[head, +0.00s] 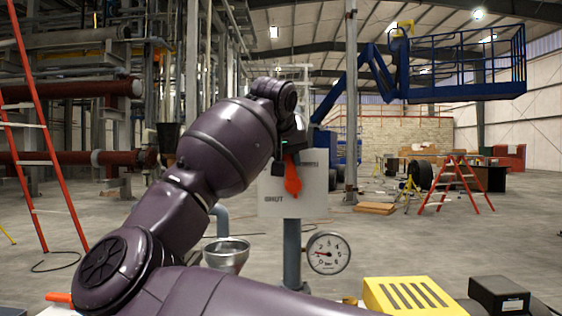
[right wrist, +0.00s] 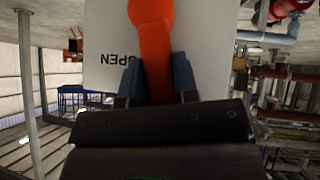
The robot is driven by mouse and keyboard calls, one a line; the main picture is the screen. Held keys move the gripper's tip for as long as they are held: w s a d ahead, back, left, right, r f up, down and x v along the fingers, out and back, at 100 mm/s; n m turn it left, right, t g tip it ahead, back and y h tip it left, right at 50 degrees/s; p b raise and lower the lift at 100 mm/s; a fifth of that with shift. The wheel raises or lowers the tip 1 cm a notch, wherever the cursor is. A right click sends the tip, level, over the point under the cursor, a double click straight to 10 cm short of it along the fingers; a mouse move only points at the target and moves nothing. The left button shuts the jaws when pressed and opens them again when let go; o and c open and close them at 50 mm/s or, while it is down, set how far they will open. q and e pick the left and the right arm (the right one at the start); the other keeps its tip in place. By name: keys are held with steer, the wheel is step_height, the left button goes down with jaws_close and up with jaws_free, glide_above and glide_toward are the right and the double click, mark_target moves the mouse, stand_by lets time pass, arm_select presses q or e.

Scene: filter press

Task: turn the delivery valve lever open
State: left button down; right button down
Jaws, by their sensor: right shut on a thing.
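The orange delivery valve lever (head: 292,180) stands upright in front of a white plate (head: 312,200), with its rounded end at the bottom in the head view. The plate's lower left lettering looks like SHUT. My right gripper (head: 291,150) is at the lever's upper end, partly hidden by my arm. In the right wrist view the lever (right wrist: 154,50) runs between the two fingers of my right gripper (right wrist: 157,80), which is shut on it. The word OPEN shows upside down on the plate (right wrist: 105,40) beside the lever. My left gripper is out of view.
A round gauge (head: 328,253) is beside the grey post (head: 291,250) under the plate. A metal funnel (head: 227,254) is left of the post. A yellow slotted box (head: 415,297) and a black box (head: 498,293) are at the front right. Open floor lies behind.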

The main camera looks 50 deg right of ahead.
steer(key=shift+s+d+r+m+t+y, duration=0.1)
steer(key=shift+s+d+m+t+y, duration=0.3)
steer(key=shift+t+y, duration=0.1)
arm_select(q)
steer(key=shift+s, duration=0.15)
arm_select(e)
steer(key=shift+s+t, duration=0.15)
steer(key=shift+t, duration=0.15)
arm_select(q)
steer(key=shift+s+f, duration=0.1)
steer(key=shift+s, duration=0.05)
arm_select(e)
steer(key=shift+y, duration=0.3)
steer(key=c, duration=0.9)
jaws_free()
steer(key=shift+d, duration=0.1)
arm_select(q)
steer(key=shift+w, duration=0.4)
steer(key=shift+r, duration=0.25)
arm_select(e)
steer(key=shift+s+r, duration=0.1)
